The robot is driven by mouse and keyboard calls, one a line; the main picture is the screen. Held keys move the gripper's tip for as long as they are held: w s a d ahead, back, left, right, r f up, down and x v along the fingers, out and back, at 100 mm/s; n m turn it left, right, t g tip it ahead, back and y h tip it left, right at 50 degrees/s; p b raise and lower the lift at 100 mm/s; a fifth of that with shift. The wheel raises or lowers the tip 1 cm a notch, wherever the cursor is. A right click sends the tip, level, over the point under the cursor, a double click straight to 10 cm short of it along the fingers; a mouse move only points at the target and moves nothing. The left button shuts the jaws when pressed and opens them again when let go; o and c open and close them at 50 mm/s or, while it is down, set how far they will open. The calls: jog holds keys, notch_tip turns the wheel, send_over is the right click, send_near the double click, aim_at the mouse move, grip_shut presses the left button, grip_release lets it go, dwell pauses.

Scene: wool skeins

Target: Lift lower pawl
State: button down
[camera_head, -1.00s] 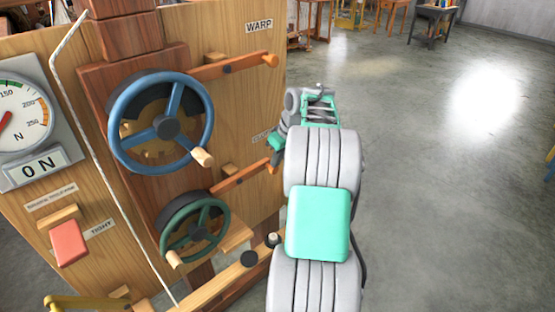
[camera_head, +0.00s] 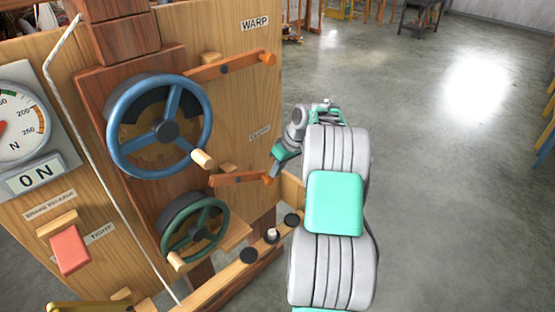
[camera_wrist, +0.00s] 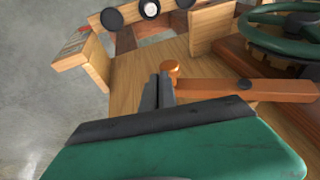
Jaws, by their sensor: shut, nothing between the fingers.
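The lower pawl (camera_head: 238,179) is an orange-brown wooden bar with a rounded knob at its right end, below the CLOTH label and above the green handwheel (camera_head: 195,228). It lies nearly level in the head view. In the wrist view the pawl (camera_wrist: 245,88) runs to the right from its orange knob (camera_wrist: 170,67). My gripper (camera_head: 274,172) is shut and empty at the knob end. In the wrist view its dark fingertips (camera_wrist: 163,80) are right beside the knob; I cannot tell whether they touch. The green gripper body hides what lies beneath.
The upper pawl (camera_head: 230,67) slopes up to the right beside the blue handwheel (camera_head: 160,125). A wooden rail with dark knobs (camera_head: 249,255) runs below. A gauge (camera_head: 18,115), an ON sign (camera_head: 35,176) and a red paddle (camera_head: 70,250) are at left. Open floor lies right.

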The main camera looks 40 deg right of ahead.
jog(key=shift+s+a+f, duration=0.1)
jog(key=shift+s+f, duration=0.15)
jog(key=shift+f, duration=0.35)
jog(key=s+d+r+p, duration=0.1)
jog(key=d+r+p, duration=0.4)
jog(key=d+r, duration=0.3)
notch_tip(320, 180, up, 4)
jog(key=shift+s+r, duration=0.1)
jog(key=shift+s, duration=0.3)
jog(key=shift+d, duration=0.1)
